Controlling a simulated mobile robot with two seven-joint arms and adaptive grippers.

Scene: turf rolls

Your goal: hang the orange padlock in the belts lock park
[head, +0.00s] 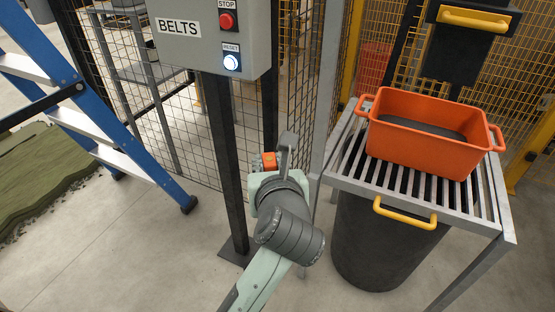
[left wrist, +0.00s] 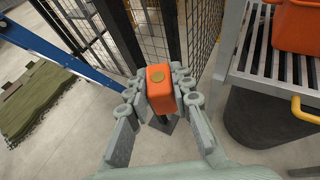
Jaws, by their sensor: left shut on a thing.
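The orange padlock (head: 269,160) is held at the tip of my left arm, in front of the mesh fence in the head view. My left gripper (head: 272,168) is shut on it. In the left wrist view the padlock (left wrist: 160,92) sits between the two fingers of the left gripper (left wrist: 158,98), with a round brass-coloured spot on its orange body. Its shackle cannot be made out. The grey BELTS box (head: 205,40) stands on a dark post, above and left of the gripper. I cannot make out the belts lock park. My right gripper is out of view.
An orange crate (head: 425,143) stands on a slatted metal table (head: 465,200) at the right, above a black bin (head: 375,245). A blue ladder (head: 95,125) and green turf (head: 40,170) are at the left. Mesh fencing (head: 205,135) stands behind the post.

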